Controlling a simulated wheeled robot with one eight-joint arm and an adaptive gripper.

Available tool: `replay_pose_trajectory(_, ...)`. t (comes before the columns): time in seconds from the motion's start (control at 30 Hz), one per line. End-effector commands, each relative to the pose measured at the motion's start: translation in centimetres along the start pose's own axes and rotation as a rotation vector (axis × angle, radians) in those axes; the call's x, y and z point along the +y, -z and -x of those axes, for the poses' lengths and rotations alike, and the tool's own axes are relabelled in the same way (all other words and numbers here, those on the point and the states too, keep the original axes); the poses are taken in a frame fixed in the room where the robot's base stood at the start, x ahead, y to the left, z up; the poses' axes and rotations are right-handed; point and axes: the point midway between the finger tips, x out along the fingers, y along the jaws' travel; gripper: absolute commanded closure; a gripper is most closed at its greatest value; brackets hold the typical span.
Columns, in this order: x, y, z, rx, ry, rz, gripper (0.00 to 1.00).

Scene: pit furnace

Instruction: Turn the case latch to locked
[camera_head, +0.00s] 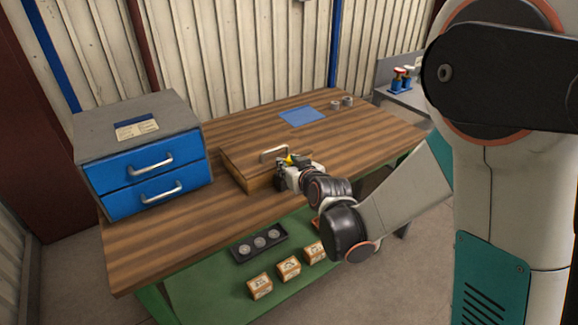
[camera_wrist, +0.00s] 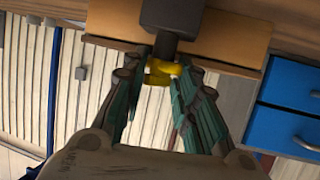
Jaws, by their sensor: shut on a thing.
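The wooden case (camera_head: 240,170) lies on the bench with its lid down and a metal handle (camera_head: 274,153) on top. My gripper (camera_head: 284,171) is at the front side of the case. In the wrist view my gripper (camera_wrist: 162,85) has its fingers closed around the yellow latch (camera_wrist: 158,70). The latch sits against the case (camera_wrist: 228,38), beside a dark grey block (camera_wrist: 175,18). The fingers cover part of the latch, so its exact angle is hard to tell.
A blue two-drawer cabinet (camera_head: 146,165) stands left on the wooden bench (camera_head: 180,225). A blue mat (camera_head: 302,115) and small metal rings (camera_head: 341,103) lie toward the back. Below are a black tray (camera_head: 243,250) and several small boxes (camera_head: 289,267). Bench space behind the case is clear.

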Motion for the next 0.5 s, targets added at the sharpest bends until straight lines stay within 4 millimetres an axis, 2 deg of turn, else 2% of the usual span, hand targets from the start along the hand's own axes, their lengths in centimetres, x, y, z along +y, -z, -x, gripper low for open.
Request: replay_pose_trajectory(0.5, 0.63, 0.05, -0.10, 0.001, 0.175, 0.069, 0.97)
